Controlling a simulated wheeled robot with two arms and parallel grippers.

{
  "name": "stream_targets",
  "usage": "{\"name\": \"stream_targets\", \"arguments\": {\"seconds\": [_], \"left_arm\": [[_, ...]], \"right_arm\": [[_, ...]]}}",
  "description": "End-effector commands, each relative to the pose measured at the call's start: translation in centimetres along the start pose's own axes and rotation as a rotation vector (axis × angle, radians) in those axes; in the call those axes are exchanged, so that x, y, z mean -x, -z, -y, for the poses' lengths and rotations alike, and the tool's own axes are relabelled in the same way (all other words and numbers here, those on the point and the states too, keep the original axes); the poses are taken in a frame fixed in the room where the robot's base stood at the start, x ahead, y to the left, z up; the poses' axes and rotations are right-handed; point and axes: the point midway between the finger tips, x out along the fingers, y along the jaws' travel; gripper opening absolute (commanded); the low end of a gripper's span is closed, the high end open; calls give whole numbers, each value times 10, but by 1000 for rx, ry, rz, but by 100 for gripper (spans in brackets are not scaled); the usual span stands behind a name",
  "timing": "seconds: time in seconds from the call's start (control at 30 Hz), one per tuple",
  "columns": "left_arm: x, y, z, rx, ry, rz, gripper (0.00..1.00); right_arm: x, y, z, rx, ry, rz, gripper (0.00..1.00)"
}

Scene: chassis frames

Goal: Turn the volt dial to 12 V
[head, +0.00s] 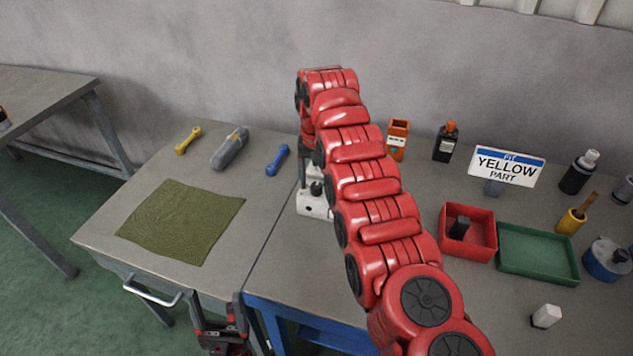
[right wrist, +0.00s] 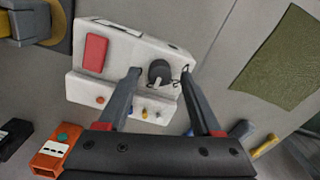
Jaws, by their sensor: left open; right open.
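The white volt unit (right wrist: 125,60) fills the upper middle of the right wrist view, with a red panel (right wrist: 96,52) on its face. Its black dial (right wrist: 160,70) has a pale pointer mark aimed down and slightly left in that view. My right gripper (right wrist: 160,74) is open, its two fingers on either side of the dial with visible gaps. The scale numbers are not readable. In the head view the unit (head: 314,205) is partly hidden behind my red right arm. My left gripper (head: 230,325) is low in the head view, open, in front of the table edge.
A red tray (head: 482,238), a green tray (head: 540,262) and a "FIT YELLOW PART" sign (head: 506,167) stand to the right. An orange box (head: 397,140) and a black bottle (head: 446,143) stand behind. An olive cloth (head: 180,222) and tools lie left.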

Motion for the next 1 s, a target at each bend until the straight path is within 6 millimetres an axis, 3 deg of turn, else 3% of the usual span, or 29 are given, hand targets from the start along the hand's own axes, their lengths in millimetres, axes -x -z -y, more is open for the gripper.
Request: {"name": "stream_targets", "arguments": {"seconds": [0.13, 0.2, 0.7, 1.0], "left_arm": [[0, 0, 0, 0, 0, 0, 73], [-26, 4, 1, 0, 0, 0, 73], [-120, 20, 6, 0, 0, 0, 73], [-143, 24, 7, 0, 0, 0, 73]], "right_arm": [[23, 0, -1, 1, -1, -3, 66], [49, 0, -2, -1, -3, -2, 66], [144, 0, 0, 0, -2, -3, 66], [165, 0, 0, 0, -3, 0, 66]]}}
